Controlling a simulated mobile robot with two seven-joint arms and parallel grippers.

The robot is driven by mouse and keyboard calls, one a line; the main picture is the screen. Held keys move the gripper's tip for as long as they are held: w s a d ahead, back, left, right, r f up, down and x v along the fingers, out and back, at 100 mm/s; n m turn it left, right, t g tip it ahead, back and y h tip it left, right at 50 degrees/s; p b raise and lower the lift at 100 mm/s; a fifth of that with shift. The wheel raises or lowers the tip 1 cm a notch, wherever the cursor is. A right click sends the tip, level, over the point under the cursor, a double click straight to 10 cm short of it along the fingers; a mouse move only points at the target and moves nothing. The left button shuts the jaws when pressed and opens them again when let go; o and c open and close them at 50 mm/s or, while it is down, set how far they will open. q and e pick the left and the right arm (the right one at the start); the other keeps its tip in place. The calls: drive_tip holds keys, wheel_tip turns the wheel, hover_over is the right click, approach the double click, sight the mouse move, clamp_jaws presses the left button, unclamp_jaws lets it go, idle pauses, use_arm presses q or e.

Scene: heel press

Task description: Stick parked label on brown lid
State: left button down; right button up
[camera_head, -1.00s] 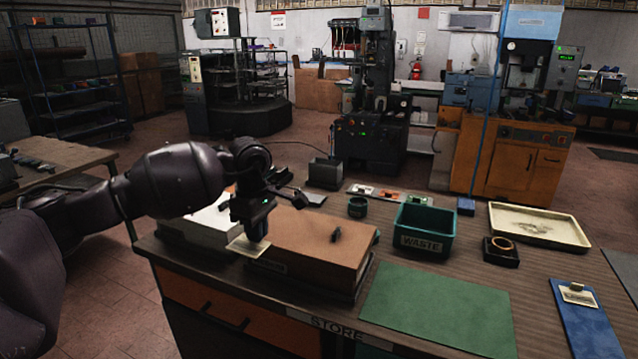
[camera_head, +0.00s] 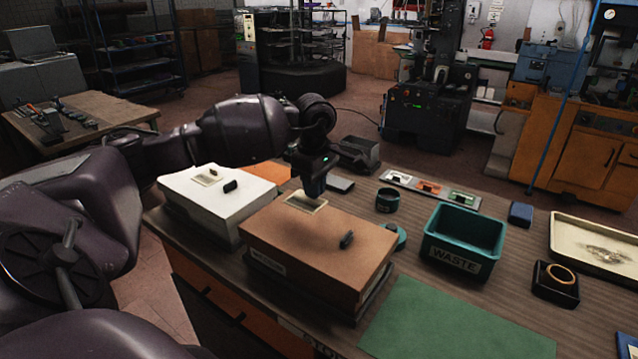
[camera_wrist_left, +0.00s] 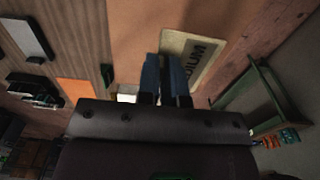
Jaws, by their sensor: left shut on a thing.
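The brown lid (camera_head: 310,248) tops a box at the middle of the bench, with a dark knob toward its right side. My left gripper (camera_head: 313,192) is over the lid's back left part, fingers pointing down. It is shut on a pale cream label (camera_head: 303,202), which lies flat at or just above the lid; I cannot tell whether they touch. In the left wrist view the blue fingers (camera_wrist_left: 166,82) grip the label (camera_wrist_left: 196,62) by its edge, with printed letters ending "DIUM" showing, over the brown lid (camera_wrist_left: 137,35). My right gripper is out of view.
A white-lidded box (camera_head: 222,202) with its own label and knob stands left of the brown one. A green WASTE bin (camera_head: 463,240), dark round pot (camera_head: 387,200) and strip of coloured pieces (camera_head: 430,188) stand to the right. The green mat (camera_head: 450,320) is clear.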

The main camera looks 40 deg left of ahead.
sight(315, 221)
use_arm(q)
drive_tip(key=shift+f, duration=0.35)
drive_tip(key=shift+f+b, duration=0.35)
drive_tip(key=shift+f, duration=0.35)
wheel_tip(315, 221, down, 2)
drive_tip(key=shift+f+b, duration=0.15)
drive_tip(key=shift+b, duration=0.35)
drive_tip(key=shift+f+b, duration=0.5)
drive_tip(key=shift+f, duration=0.25)
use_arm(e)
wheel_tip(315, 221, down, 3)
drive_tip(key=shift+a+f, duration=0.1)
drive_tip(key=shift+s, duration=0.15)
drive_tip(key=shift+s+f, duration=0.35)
use_arm(q)
drive_tip(key=shift+f, duration=0.1)
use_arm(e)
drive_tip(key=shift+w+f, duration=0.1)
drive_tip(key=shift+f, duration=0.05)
